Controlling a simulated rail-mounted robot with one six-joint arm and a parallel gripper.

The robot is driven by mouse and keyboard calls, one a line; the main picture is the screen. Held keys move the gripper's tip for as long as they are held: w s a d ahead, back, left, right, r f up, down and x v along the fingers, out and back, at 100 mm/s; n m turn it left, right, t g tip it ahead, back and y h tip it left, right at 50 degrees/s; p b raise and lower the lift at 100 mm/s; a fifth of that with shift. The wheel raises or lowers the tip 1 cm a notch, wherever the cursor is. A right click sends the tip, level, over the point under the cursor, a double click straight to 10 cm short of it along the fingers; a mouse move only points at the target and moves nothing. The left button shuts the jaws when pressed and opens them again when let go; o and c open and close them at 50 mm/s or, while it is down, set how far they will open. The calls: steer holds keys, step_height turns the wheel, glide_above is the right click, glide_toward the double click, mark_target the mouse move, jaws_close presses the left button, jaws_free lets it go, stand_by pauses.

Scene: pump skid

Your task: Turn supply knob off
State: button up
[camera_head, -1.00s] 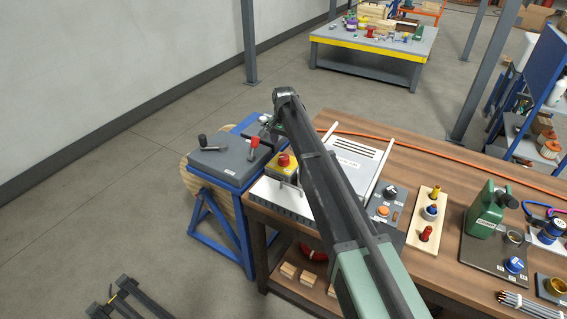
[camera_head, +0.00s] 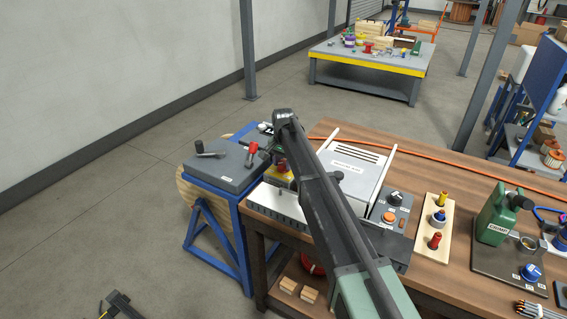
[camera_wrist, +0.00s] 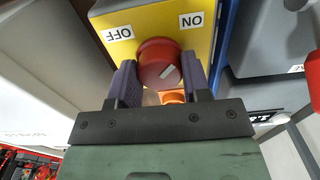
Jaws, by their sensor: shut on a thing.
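The supply knob (camera_wrist: 158,52) is a round red knob with a white pointer mark, on the face of a yellow box (camera_wrist: 158,22). The box carries an OFF label (camera_wrist: 117,33) and an ON label (camera_wrist: 191,19), upside down in the wrist view. The white mark lies slantwise; I cannot tell which label it points to. My gripper (camera_wrist: 158,76) is shut on the red knob, with one dark finger on each side. In the head view the yellow box (camera_head: 284,179) is mostly hidden behind my arm.
A grey box with a black crank (camera_head: 207,149) and a red-tipped lever (camera_head: 251,150) stands at left on a blue frame. A light grey power unit (camera_head: 352,165) is right of my arm. An orange button (camera_wrist: 174,97) shows behind the knob in the wrist view.

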steer(key=shift+n, duration=0.4)
steer(key=n, duration=0.3)
steer(key=shift+n, duration=0.4)
steer(key=n, duration=1.3)
steer(key=shift+n, duration=0.3)
steer(key=o, duration=0.9)
